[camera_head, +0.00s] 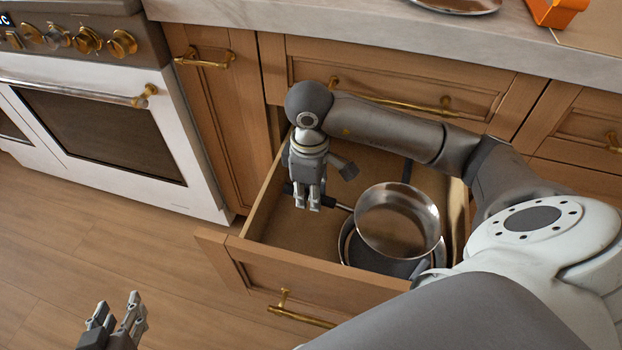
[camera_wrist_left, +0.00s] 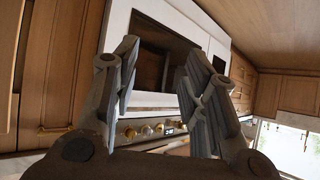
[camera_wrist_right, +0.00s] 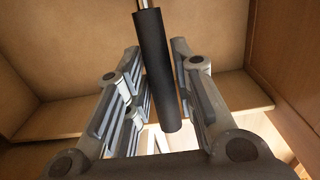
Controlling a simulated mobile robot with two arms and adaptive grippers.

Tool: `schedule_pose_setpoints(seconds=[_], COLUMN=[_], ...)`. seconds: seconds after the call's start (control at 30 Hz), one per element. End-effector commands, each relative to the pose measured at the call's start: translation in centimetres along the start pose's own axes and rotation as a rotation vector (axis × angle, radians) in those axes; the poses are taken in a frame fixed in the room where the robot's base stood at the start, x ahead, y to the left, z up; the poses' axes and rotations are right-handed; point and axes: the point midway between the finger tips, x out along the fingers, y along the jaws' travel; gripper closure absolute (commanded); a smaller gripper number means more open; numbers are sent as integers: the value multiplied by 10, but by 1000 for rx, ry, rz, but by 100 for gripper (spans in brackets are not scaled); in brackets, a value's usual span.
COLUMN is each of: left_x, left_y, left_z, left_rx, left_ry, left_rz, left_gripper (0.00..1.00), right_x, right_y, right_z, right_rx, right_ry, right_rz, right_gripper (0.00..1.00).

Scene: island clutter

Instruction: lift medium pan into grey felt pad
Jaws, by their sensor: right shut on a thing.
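The steel pan (camera_head: 397,222), which I take for the medium pan, is in the open drawer, over a larger pan (camera_head: 348,245). Its dark handle (camera_head: 328,201) points left to my right gripper (camera_head: 308,204). In the right wrist view the handle (camera_wrist_right: 158,75) lies between the fingers of that gripper (camera_wrist_right: 156,105), which is shut on it. Whether the pan touches the one below is unclear. A grey surface (camera_head: 385,266) shows under the pan; I cannot tell if it is the felt pad. My left gripper (camera_head: 124,318) is open and empty over the floor.
The drawer's front panel (camera_head: 300,276) and side walls surround the pans. A counter (camera_head: 370,42) runs above, with another pan (camera_head: 455,4) and an orange object (camera_head: 556,10) at its edge. A white oven (camera_head: 110,135) stands left. Floor at lower left is clear.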

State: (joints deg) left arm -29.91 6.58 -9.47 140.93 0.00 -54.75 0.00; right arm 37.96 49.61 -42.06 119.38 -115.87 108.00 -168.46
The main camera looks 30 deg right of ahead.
Motion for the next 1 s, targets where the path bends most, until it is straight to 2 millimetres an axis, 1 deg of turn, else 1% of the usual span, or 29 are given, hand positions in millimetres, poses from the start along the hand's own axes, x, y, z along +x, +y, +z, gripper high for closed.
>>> schedule_pose_setpoints(seconds=[0.5, 1.0], left_x=[4, -1], left_y=[5, 10], left_z=[-37, -74], left_rx=[1, 0], left_ry=[188, 376], left_rz=[11, 22], left_gripper=[60, 60], right_x=[16, 31], right_y=[0, 0], right_z=[0, 0], right_rx=[0, 0], right_ry=[-1, -2], right_rz=[1, 1], right_gripper=[100, 100])
